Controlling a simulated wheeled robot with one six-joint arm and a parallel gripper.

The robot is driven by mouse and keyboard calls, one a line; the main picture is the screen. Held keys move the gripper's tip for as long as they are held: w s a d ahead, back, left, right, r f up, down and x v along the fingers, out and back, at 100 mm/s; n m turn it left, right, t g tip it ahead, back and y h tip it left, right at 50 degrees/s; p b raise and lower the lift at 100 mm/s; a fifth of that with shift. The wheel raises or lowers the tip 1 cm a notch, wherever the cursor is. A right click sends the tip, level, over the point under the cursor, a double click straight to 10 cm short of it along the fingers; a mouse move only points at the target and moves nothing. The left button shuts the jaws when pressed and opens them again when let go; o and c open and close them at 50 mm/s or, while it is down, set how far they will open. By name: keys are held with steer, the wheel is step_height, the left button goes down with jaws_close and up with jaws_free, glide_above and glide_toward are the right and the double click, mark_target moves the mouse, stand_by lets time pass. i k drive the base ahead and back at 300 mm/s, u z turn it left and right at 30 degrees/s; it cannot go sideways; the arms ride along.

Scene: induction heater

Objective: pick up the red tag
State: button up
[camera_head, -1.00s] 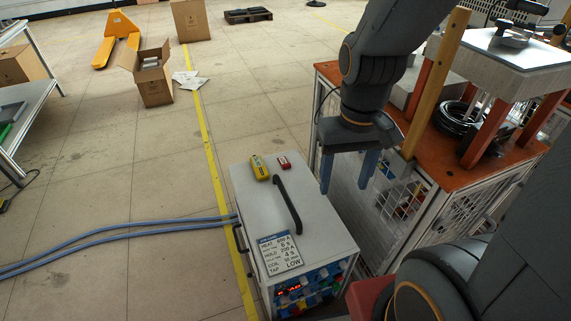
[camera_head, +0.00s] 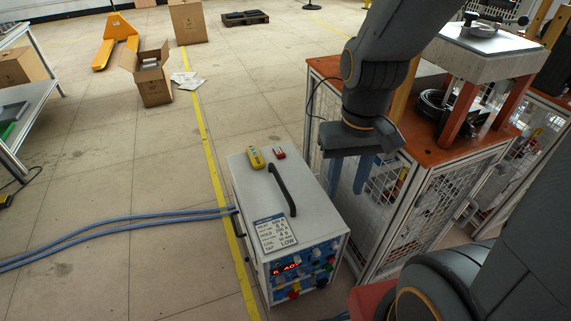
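The red tag (camera_head: 279,153) is a small red piece with pale marks. It lies on the top of the white induction heater cabinet (camera_head: 262,190), near its far edge. A yellow device (camera_head: 256,158) lies just left of it, and the black handle (camera_head: 283,190) stands nearer to me. My gripper (camera_head: 350,190) points down to the right of the cabinet, between it and the orange-topped bench in the picture. Its two blue fingers are apart with nothing visible between them. It is clear of the tag.
The orange-topped bench (camera_head: 420,155) with mesh sides stands close on the right, bearing a press-like stand (camera_head: 490,62). Blue hoses (camera_head: 120,228) run left from the cabinet. A settings card (camera_head: 275,233) lies on its near top. Floor at left is mostly clear.

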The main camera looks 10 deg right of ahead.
mark_target(278, 152)
steer(key=u, duration=0.05)
steer(key=k, duration=1.35)
steer(key=u, duration=1.2)
steer(key=i, duration=4.2)
steer(key=z, duration=3.5)
steer(key=i, duration=0.5)
steer(key=u, duration=0.05)
